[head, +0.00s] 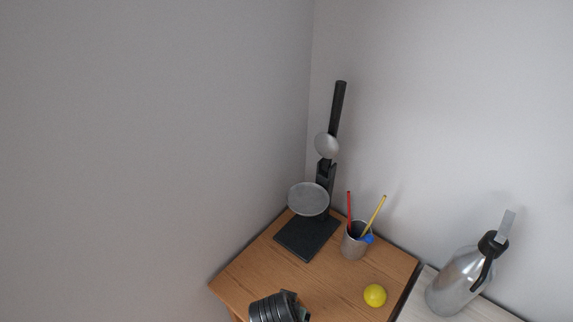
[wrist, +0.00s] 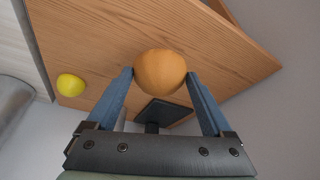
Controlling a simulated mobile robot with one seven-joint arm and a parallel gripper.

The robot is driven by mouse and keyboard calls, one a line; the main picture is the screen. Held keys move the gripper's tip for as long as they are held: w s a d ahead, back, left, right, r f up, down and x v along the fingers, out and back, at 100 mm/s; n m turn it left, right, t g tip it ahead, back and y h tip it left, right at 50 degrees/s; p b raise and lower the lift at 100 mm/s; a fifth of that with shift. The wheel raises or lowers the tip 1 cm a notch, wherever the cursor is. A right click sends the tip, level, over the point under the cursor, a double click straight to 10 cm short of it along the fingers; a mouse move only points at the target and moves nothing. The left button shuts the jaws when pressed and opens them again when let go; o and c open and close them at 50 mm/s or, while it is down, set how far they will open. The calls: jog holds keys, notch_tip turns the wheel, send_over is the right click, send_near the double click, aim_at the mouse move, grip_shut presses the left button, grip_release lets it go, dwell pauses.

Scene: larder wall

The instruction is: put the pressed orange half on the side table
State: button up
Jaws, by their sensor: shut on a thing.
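The orange half (wrist: 160,71) is between the fingertips of my gripper (wrist: 160,78) in the wrist view, with its rounded orange side showing. My gripper is shut on it, one blue-grey finger at each side. Its cut face is hidden. Behind it is a wooden table top (wrist: 110,25), also in the head view (head: 335,291); I cannot tell whether the half touches it. A pale surface (head: 425,301) adjoins the table at the right. I cannot tell which of the two is the side table. The orange half is not visible in the head view.
A lever press (head: 308,238) stands at the table's back corner against the walls. Beside it is a metal cup (head: 354,247) with pencils. A yellow ball-shaped fruit (head: 375,295) lies near the right edge. A steel bottle (head: 456,281) stands on the pale surface. The table's middle is clear.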

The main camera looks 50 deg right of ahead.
jog(key=shift+f, duration=2.4)
jog(key=shift+f, duration=0.25)
jog(key=o, duration=1.2)
jog(key=shift+r, duration=0.1)
jog(key=shift+c, duration=0.2)
